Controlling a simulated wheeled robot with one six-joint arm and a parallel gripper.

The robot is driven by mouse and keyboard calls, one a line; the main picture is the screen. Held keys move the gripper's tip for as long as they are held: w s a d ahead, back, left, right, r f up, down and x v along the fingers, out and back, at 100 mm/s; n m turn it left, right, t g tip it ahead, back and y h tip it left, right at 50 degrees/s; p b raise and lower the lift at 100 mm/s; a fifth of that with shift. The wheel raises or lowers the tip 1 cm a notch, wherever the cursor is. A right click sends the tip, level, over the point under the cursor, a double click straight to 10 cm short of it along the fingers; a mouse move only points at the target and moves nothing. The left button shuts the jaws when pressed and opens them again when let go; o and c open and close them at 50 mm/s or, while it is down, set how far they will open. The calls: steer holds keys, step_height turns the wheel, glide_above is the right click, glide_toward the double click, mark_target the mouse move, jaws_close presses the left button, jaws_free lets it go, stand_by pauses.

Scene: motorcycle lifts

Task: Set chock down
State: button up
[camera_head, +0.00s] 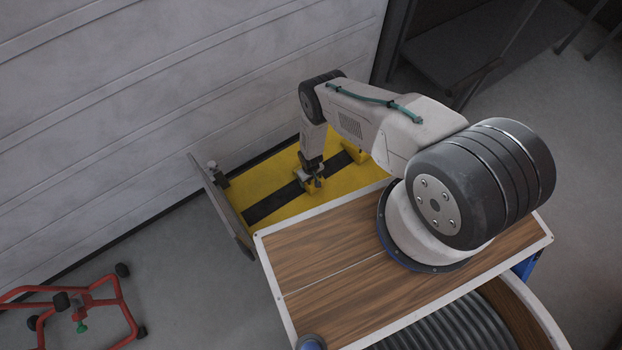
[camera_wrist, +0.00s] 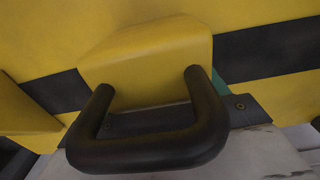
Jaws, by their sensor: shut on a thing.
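My gripper (camera_head: 312,176) is shut on the chock (camera_head: 316,188), a yellow block low over the yellow lift platform (camera_head: 247,191) and its black strip. In the wrist view the chock (camera_wrist: 150,55) fills the upper middle, with its thick black U-shaped handle (camera_wrist: 150,152) in front. The chock lies across the line of the black strip. I cannot tell whether its underside touches the platform. The jaws' hold is not clear in the wrist view.
Another yellow block (camera_head: 355,154) stands farther right on the platform. A grey upright plate (camera_head: 222,205) stands at the platform's left end. A pale panelled wall (camera_head: 170,90) runs close behind. A red wheeled frame (camera_head: 95,300) is on the floor at lower left.

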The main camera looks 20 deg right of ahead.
steer(key=o, duration=1.5)
